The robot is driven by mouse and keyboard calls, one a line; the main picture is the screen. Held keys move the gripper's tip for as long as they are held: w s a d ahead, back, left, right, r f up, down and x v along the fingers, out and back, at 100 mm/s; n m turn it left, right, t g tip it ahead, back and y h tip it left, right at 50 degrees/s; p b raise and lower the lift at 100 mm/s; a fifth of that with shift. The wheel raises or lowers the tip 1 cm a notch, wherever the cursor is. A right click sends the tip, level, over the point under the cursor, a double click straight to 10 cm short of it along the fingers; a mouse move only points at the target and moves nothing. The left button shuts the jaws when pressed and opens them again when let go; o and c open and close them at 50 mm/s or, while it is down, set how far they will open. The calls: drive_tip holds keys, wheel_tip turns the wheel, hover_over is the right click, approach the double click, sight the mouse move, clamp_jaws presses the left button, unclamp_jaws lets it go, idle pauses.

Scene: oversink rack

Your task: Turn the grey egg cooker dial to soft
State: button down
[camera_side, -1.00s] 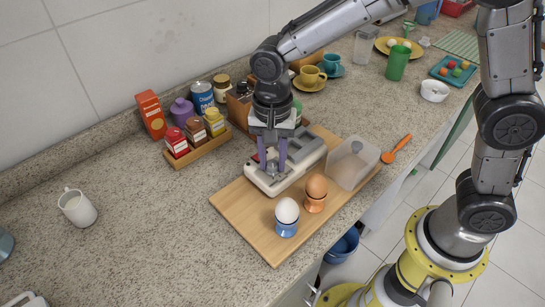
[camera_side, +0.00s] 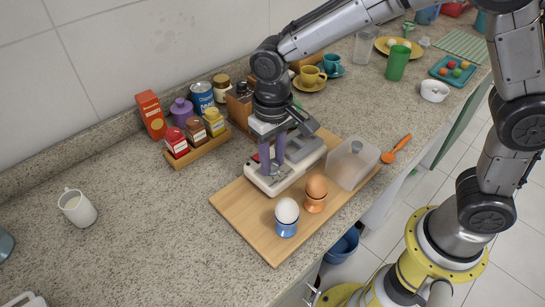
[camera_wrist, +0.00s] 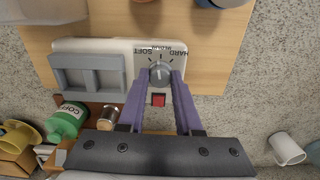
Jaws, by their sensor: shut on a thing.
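The egg cooker (camera_side: 292,178) is a pale box with a grey top, standing on the wooden board. Its grey dial (camera_wrist: 160,73) shows in the wrist view, with the label SOFT (camera_wrist: 148,50) at its upper left and HARD at its upper right. The dial's mark seems to point up between the two labels, but it is small. My gripper (camera_wrist: 161,79) is shut on the dial, with one purple finger on each side. In the side view my gripper (camera_side: 271,170) reaches down to the cooker's left end, and its fingers hide most of the dial.
A red button (camera_wrist: 158,100) sits between my fingers. A white egg in a blue cup (camera_side: 286,228) and a brown egg in an orange cup (camera_side: 314,205) stand in front of the cooker. A clear lid (camera_side: 352,165) lies to the right. A jar rack (camera_side: 199,148) is behind.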

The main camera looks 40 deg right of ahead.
sight(272, 163)
drive_tip(key=n, duration=0.5)
drive_tip(key=shift+n, duration=0.3)
drive_tip(key=shift+r, duration=0.1)
idle(0.4)
drive_tip(key=c, duration=0.6)
unclamp_jaws()
wheel_tip(272, 163, up, 14)
drive_tip(key=shift+f, duration=0.15)
